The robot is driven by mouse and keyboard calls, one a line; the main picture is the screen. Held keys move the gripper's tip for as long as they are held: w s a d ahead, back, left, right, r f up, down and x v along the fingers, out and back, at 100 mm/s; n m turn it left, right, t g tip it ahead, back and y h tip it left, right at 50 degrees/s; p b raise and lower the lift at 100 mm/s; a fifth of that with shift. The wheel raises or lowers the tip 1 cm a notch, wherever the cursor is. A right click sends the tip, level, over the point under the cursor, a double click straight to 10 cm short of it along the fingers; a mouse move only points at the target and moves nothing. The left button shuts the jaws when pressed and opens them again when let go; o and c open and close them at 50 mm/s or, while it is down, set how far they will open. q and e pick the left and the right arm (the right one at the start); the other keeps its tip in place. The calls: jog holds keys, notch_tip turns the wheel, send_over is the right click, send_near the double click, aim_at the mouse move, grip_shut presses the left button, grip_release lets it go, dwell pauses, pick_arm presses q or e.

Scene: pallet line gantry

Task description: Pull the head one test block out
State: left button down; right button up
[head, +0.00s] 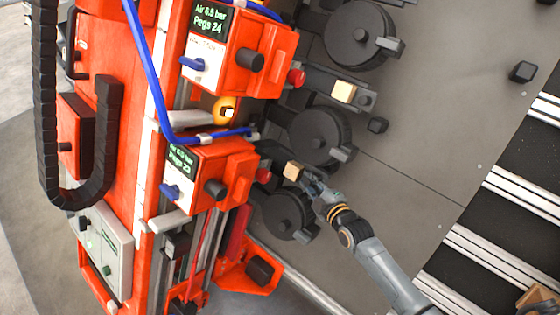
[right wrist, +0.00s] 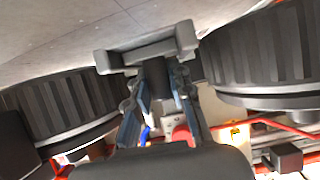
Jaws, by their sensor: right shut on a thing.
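A pale wooden block (head: 292,170) sits beside the lower orange nailing head (head: 215,180), between two dark round wheels. A second pale block (head: 343,92) sits on a grey holder beside the upper orange head (head: 240,50). My right gripper (head: 309,184) is at the lower block's right side. In the right wrist view its fingers (right wrist: 160,100) are shut on a dark grey piece (right wrist: 157,78) below a grey T-shaped bracket (right wrist: 150,48). I cannot tell how this piece joins the lower block. My left gripper is not in view.
Dark ribbed wheels (head: 318,136) and (head: 285,213) stand close on both sides of the right gripper; one shows large in the wrist view (right wrist: 265,55). A blue hose (head: 150,80) runs over the orange machine. The grey plate (head: 425,150) at right is mostly clear.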

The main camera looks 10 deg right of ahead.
jog(key=s+d+p, duration=0.1)
jog(key=s, duration=0.1)
jog(key=s+d, duration=0.2)
jog(key=shift+s+d+f+p, duration=0.15)
jog(key=shift+s+d+p, duration=0.1)
jog(key=shift+p, duration=0.1)
dwell(0.5)
dwell(0.3)
jog(key=o, duration=0.8)
jog(key=shift+d, duration=0.1)
jog(key=shift+s, duration=0.1)
